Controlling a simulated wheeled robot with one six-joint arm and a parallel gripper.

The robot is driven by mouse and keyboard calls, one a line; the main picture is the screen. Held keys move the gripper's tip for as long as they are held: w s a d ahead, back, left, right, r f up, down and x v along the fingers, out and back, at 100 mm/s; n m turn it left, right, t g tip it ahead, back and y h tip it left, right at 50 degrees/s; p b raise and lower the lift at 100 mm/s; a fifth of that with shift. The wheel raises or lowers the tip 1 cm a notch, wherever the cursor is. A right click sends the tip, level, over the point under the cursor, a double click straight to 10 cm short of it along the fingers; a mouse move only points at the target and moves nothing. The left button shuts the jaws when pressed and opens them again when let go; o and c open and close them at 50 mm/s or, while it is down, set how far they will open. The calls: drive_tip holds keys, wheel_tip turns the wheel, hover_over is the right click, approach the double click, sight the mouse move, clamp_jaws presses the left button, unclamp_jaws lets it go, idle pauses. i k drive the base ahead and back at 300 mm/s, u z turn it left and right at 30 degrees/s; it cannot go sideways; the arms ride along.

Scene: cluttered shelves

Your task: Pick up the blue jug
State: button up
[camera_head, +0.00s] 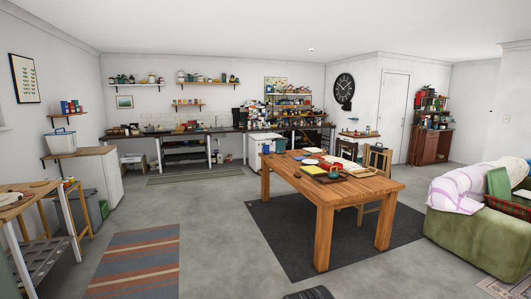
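A small blue vessel (266,149) stands at the far left end of the wooden table (318,192). It may be the blue jug, but it is too small to make out a handle or spout.
Plates, a yellow item and a tray (325,174) lie on the table. Wooden chairs (377,160) stand on its far right side. A green sofa (475,235) is at right, a workbench (40,235) at left. Grey floor left of the table is open, with a striped rug (135,262).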

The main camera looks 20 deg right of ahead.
sight(266, 148)
drive_tip(key=u, duration=0.2)
drive_tip(key=i, duration=2.7)
drive_tip(key=u, duration=0.1)
drive_tip(key=i, duration=4.5)
drive_tip(key=z, duration=0.15)
drive_tip(key=i, duration=2.2)
drive_tip(key=z, duration=0.65)
drive_tip(key=i, duration=1.35)
drive_tip(key=z, duration=1.95)
drive_tip(key=i, duration=1.15)
drive_tip(key=z, duration=1.2)
drive_tip(key=i, duration=0.6)
drive_tip(key=z, duration=0.05)
